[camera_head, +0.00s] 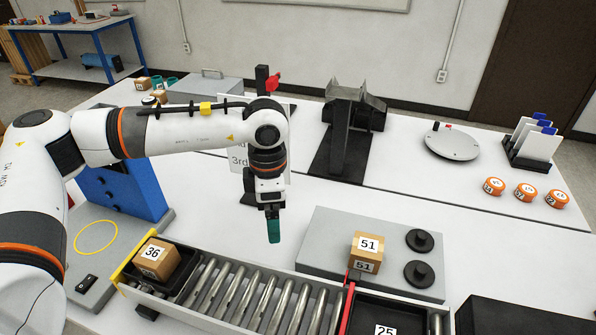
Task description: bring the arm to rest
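My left arm comes in from the left and bends down above the white worktable (450,215). My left gripper (272,222) points straight down beyond the roller conveyor (245,293), with a teal part at its tip. I see it edge-on, so I cannot tell whether its fingers are apart or whether the teal part is a held thing. It appears clear of the boxes. My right gripper is not in view.
A box marked 36 (155,258) sits in a black tray at the conveyor's left end. A box marked 51 (367,247) stands on a grey plate (318,232). A black stand (345,130), a round grey disc (452,142) and orange rolls (525,192) are farther back.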

